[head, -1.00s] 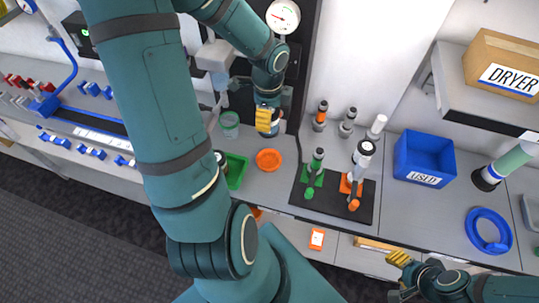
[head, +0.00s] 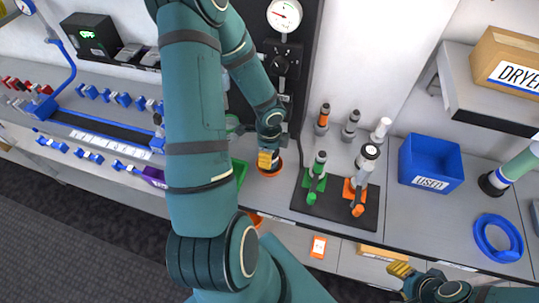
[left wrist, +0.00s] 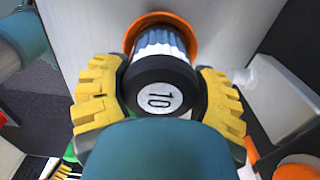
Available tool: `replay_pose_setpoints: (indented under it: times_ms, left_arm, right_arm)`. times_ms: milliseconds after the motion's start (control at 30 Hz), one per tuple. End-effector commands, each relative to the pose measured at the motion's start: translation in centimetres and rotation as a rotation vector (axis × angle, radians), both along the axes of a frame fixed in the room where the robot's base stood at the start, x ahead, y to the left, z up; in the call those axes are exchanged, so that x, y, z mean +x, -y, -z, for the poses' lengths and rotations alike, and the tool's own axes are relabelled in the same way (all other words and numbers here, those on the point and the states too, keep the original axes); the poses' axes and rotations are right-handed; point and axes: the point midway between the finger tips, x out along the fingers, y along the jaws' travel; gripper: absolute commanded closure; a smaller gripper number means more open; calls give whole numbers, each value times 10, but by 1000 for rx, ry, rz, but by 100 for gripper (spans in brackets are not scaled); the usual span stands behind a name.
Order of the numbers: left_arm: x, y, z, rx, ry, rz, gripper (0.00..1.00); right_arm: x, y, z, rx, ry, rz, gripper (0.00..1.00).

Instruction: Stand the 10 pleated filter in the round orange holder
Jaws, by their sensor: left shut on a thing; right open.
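The 10 pleated filter (left wrist: 158,97) has a black cap marked 10 and a white pleated body. My left gripper (left wrist: 160,84) is shut on it, with a yellow finger on each side of the cap. The round orange holder (left wrist: 163,17) shows around the far end of the pleats; I cannot tell whether the filter rests on its floor. In the head view my left gripper (head: 268,159) is right over the orange holder (head: 270,172) and hides most of the filter. My right gripper (head: 402,270) is open and empty at the lower right.
A green tray (head: 239,171) is left of the holder, partly behind my left arm. A black mat (head: 333,207) with green and orange tools lies to its right. Farther right are a blue bin (head: 431,165) marked USED and a blue ring (head: 497,238). A gauge panel rises behind.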

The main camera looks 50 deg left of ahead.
Motion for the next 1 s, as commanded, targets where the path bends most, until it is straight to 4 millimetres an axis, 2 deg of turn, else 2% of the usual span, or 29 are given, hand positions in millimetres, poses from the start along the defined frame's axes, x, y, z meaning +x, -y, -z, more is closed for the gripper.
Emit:
replay_pose_setpoints:
  times_ms: [567, 600, 667, 700, 1000]
  left_arm:
    - [0, 0, 10, 0, 1, 0, 74]
    - [0, 0, 10, 0, 1, 0, 26]
    - [0, 0, 9, 0, 1, 0, 5]
    - [0, 0, 9, 0, 1, 0, 0]
    - [0, 0, 7, 0, 1, 0, 0]
  right_arm:
    - [1, 0, 9, -2, 1, 1, 53]
    - [1, 0, 9, -2, 1, 1, 53]
    - [1, 0, 8, -2, 1, 1, 53]
    - [1, 0, 8, -2, 1, 1, 53]
    - [1, 0, 6, -2, 1, 1, 53]
